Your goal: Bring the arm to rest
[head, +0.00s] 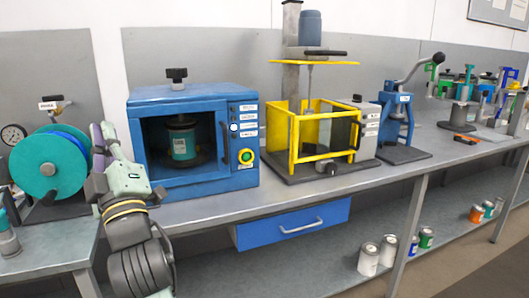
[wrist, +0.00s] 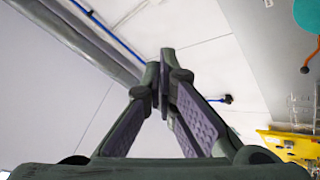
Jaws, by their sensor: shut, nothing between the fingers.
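My gripper (head: 101,136) is raised at the left in the head view, in front of the bench and between the teal drum and the blue cabinet. Its fingers point up. In the wrist view my gripper (wrist: 166,75) is shut, with the fingertips together and nothing between them. Behind the fingers the wrist view shows mostly pale wall and ceiling. My arm hangs below the gripper, bent in front of the bench edge.
A blue cabinet (head: 239,99) holding a can (head: 182,143) stands close to the right of my gripper. A teal drum (head: 33,168) stands close to the left. A yellow-framed machine (head: 293,140) and a blue press (head: 392,125) stand further right. Several cans sit on the lower shelf.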

